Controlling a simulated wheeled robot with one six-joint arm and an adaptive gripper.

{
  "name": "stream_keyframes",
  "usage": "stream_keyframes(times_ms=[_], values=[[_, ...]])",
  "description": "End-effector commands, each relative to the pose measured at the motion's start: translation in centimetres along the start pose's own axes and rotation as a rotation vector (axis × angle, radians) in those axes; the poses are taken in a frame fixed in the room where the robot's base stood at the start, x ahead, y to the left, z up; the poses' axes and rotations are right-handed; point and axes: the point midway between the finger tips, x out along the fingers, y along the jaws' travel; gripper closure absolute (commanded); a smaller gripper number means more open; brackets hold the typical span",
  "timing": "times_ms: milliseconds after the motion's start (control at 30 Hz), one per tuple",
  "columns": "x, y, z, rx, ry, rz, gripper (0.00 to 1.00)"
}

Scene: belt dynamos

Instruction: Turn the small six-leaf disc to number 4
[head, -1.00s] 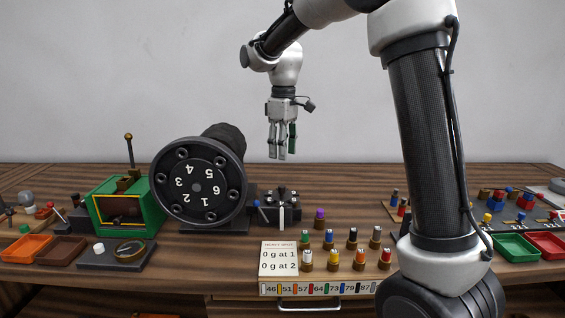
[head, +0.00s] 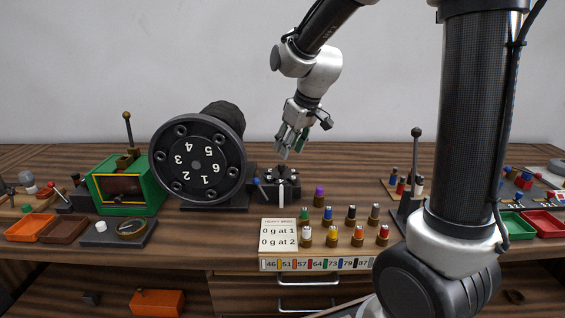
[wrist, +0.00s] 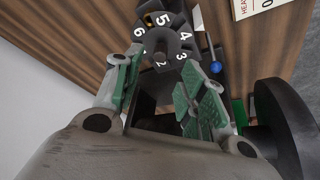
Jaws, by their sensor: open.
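The small six-leaf disc (head: 282,173) is dark and sits on a low block right of the large numbered drum (head: 197,165). My gripper (head: 285,153) is tilted just above and behind the disc. In the wrist view its two green-padded fingers (wrist: 160,68) are spread apart, with the disc's near part seen between and beyond them. Nothing is held, and contact cannot be told.
A blue-tipped lever (head: 257,182) stands left of the disc. A purple-topped peg (head: 319,196) and several coloured weights (head: 331,237) stand front right, by a card (head: 279,234). A green box (head: 125,188) is at left. The table behind the disc is clear.

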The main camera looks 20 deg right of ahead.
Motion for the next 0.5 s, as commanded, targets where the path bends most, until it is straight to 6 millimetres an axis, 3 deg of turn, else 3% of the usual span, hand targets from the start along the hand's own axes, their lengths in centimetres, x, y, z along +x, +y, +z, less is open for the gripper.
stream_keyframes(times_ms=[300,500], values=[[5.2,-0.1,0.1,0.001,-0.006,-0.002,0.59],[7.1,0.0,0.1,0.001,-0.004,-0.001,0.59]])
